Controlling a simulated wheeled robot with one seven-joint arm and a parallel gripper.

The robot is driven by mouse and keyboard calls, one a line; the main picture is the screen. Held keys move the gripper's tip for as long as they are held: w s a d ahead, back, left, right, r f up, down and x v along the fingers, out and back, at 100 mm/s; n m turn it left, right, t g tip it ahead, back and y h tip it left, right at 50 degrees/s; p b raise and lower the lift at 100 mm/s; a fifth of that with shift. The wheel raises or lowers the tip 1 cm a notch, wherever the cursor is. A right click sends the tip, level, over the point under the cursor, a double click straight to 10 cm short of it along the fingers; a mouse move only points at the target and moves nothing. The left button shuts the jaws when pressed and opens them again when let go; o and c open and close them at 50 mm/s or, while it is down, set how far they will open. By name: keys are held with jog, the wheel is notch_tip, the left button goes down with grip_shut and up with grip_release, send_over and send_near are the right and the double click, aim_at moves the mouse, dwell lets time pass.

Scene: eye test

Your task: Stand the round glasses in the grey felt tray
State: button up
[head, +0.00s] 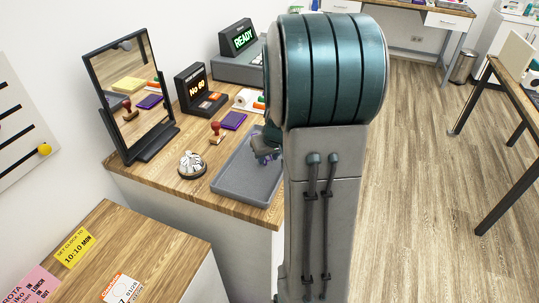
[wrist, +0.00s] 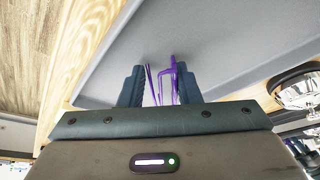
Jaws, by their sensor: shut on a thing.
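The grey felt tray (head: 238,187) lies on the wooden counter, with my arm covering its right part. In the wrist view the tray's grey floor (wrist: 215,45) fills much of the picture. My gripper (wrist: 162,74) is over the tray and shut on thin purple-framed glasses (wrist: 174,66), which show between its fingers. The lens shape is too small and edge-on to tell. I cannot tell whether the glasses touch the tray floor.
A silver bell (head: 191,165) stands left of the tray and a red-handled stamp (head: 217,132) behind it. A purple pad (head: 234,120), a numbered ticket display (head: 200,90) and a black-framed mirror (head: 130,90) stand farther back. Another wooden counter (head: 150,240) is at front left.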

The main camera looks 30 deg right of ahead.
jog(key=shift+f, duration=0.15)
jog(key=o, duration=0.9)
jog(key=shift+o, duration=0.2)
jog(key=shift+s+r, duration=0.1)
jog(key=shift+r, duration=0.45)
jog(key=d+v, duration=0.1)
jog(key=v, duration=1)
jog(key=s+a+f+n+g, duration=0.1)
jog(key=s+a, duration=1.3)
jog(key=a, duration=0.4)
jog(key=shift+f+g+y, duration=0.3)
jog(key=shift+f+g, duration=0.1)
